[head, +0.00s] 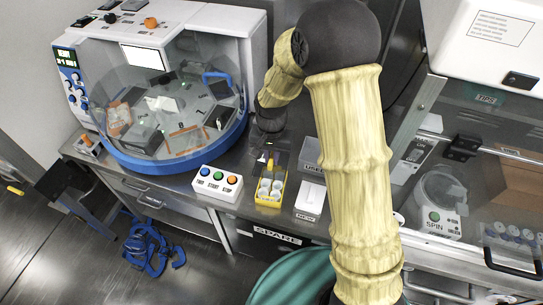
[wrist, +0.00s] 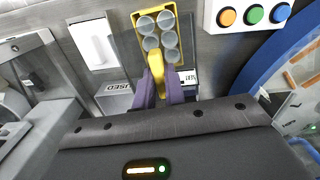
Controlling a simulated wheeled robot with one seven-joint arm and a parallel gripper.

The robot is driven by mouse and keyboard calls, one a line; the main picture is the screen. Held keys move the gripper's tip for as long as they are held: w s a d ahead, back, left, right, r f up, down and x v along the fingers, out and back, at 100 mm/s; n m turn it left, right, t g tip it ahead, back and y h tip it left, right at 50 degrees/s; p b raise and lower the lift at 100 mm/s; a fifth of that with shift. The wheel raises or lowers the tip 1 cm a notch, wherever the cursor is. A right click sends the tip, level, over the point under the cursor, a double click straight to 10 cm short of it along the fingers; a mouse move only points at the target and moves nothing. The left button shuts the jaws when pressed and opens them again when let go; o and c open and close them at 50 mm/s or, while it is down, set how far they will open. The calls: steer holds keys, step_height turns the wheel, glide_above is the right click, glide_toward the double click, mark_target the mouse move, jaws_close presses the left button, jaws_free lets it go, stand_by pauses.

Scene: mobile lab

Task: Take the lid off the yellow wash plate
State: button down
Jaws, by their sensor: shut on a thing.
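The yellow wash plate (head: 258,199) stands on the steel bench in the head view, with several round grey-white wells or caps in it. In the wrist view the yellow plate (wrist: 137,16) is at the top centre. A yellow handle (wrist: 156,62) reaches from its near end toward me. My gripper (wrist: 160,78) has purple fingers on both sides of this handle and is shut on it. In the head view my gripper (head: 267,163) is just behind the plate. I cannot tell whether the handle belongs to a lid or to the plate, or whether a lid is lifted.
A white button box (head: 216,184) stands left of the plate. A NEW holder with a white block (head: 311,196) stands to its right, with a USED bin (head: 311,158) behind. A blue-rimmed domed machine (head: 180,160) fills the left bench. A glass-fronted cabinet (head: 480,180) is at right.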

steer(key=shift+r+p, duration=0.95)
steer(key=shift+r, duration=0.35)
